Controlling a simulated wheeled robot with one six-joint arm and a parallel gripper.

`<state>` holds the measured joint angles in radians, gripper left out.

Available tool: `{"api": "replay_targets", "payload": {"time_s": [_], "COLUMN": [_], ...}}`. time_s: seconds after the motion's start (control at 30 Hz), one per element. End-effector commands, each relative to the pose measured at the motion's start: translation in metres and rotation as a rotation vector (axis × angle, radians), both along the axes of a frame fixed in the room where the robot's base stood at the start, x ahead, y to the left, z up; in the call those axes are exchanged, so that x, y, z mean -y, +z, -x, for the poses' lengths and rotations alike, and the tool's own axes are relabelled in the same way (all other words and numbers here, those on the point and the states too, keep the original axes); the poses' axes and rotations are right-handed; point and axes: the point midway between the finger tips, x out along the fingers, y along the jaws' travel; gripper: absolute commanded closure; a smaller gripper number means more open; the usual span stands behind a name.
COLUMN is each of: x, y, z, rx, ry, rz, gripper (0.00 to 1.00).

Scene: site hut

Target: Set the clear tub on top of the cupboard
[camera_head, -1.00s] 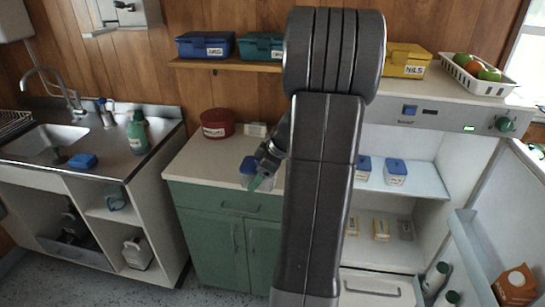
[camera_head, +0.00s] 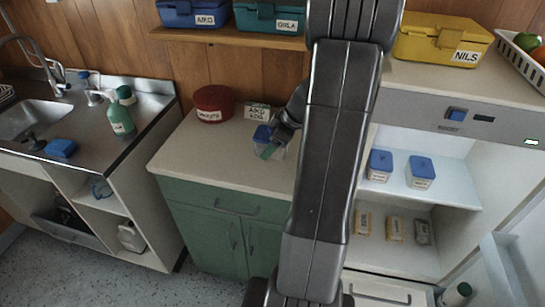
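The clear tub (camera_head: 277,153) has a blue lid and is over the pale top of the green cupboard (camera_head: 185,158), toward its back right. The far finger is hidden. I cannot tell whether the tub's base touches the cupboard top. My arm covers the right end of the cupboard.
Two similar blue-lidded tubs (camera_head: 420,173) stand in the open fridge (camera_head: 455,190). A shelf (camera_head: 230,38) with boxes hangs above.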

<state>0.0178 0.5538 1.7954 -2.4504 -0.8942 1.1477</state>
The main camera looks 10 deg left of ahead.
Motion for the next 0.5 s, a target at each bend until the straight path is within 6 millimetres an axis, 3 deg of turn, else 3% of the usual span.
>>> {"api": "replay_targets", "payload": {"time_s": [0.4, 0.5], "x": [0.000, 0.000], "y": [-0.048, -0.052], "z": [0.000, 0.000], "rx": [-0.003, 0.000], "ry": [-0.001, -0.001], "rz": [-0.001, -0.001], "gripper": [0.59, 0.59]}}
